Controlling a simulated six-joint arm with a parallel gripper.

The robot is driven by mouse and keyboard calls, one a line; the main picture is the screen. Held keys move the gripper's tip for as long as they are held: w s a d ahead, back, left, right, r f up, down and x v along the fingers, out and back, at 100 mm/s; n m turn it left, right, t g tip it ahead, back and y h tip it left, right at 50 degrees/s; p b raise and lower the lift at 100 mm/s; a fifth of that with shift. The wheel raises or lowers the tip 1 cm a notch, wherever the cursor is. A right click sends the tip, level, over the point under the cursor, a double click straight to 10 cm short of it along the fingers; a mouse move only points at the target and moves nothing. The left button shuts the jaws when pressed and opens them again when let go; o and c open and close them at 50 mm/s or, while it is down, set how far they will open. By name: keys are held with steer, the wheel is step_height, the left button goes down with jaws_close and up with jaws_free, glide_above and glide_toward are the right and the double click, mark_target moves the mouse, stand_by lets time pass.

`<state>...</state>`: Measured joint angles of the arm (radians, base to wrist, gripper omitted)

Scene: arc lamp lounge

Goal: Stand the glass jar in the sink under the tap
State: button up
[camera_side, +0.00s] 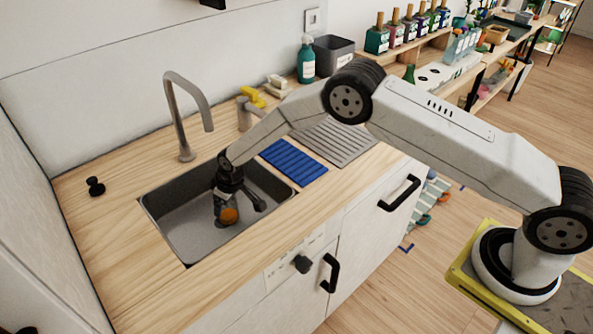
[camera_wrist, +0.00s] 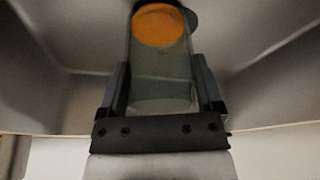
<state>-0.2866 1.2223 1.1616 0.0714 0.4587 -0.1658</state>
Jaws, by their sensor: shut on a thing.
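The glass jar (camera_wrist: 160,75) is between the two fingers of my gripper (camera_wrist: 165,88) in the wrist view, with an orange round end at the top of that picture. In the side view my gripper (camera_side: 226,200) reaches down into the grey sink (camera_side: 190,238) and is shut on the jar. The jar's orange end (camera_side: 229,215) shows low inside the basin and faces the camera, so the jar looks tilted or lying. I cannot tell whether it touches the sink floor. The grey tap (camera_side: 187,115) stands behind the sink, its spout ending above the basin's back part.
A blue ribbed mat (camera_side: 293,161) and a grey draining board (camera_side: 338,140) lie right of the sink. A teal bottle (camera_side: 306,60) and a dark grey bin (camera_side: 333,54) stand behind. A black knob-like thing (camera_side: 95,187) sits on the left counter, which is otherwise clear.

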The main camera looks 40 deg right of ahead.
steer(key=o, duration=1.2)
steer(key=shift+c, duration=0.2)
steer(key=v, duration=1.2)
steer(key=shift+d+r, duration=0.1)
steer(key=shift+d, duration=0.1)
